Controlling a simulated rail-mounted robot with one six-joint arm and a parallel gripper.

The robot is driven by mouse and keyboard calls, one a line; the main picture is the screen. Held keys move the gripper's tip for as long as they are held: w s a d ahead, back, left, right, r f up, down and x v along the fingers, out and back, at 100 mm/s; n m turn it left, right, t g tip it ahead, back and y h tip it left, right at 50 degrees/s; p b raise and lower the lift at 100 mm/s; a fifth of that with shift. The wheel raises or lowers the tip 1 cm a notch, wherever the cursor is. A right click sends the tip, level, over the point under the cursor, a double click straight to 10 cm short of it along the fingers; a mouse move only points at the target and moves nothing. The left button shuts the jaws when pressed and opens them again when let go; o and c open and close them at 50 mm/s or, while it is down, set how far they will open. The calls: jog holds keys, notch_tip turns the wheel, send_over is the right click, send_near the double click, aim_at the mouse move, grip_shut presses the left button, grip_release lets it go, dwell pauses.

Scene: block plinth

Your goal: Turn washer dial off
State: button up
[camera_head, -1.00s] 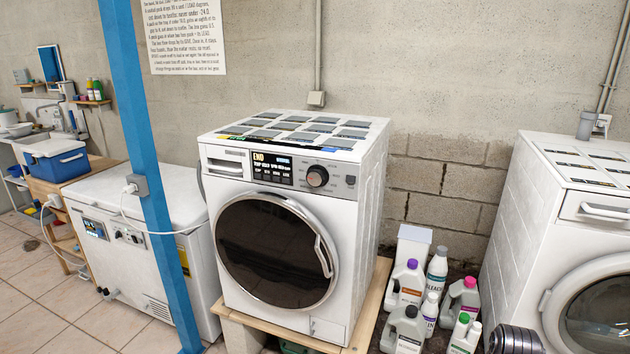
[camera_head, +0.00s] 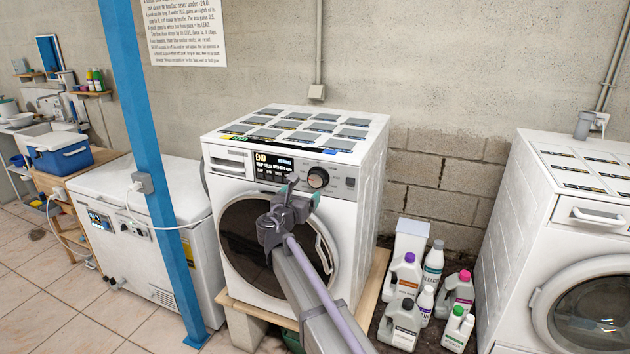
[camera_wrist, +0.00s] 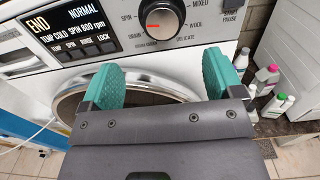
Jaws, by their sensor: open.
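The white front-loading washer (camera_head: 374,165) stands on a low platform, with its round dial (camera_head: 318,177) on the top front panel. The display (camera_wrist: 72,28) reads END, NORMAL, TEMP COLD, SPIN 800 rpm. My gripper (camera_head: 303,191) is in front of the washer, just below the dial. In the wrist view its green-padded jaws (camera_wrist: 163,76) are open and empty, apart from the dial.
The washer door (camera_head: 242,240) is closed behind my arm. Several bottles (camera_head: 405,275) stand on the floor to the right, before a second washer (camera_head: 510,195). A blue post (camera_head: 150,160) and a white chest (camera_head: 120,225) are at the left.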

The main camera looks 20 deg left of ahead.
aim_at(315, 181)
jog(key=w, duration=1)
jog(key=shift+w+d, duration=0.2)
jog(key=shift+w, duration=0.2)
jog(key=shift+c, duration=0.2)
jog(key=c, duration=0.9)
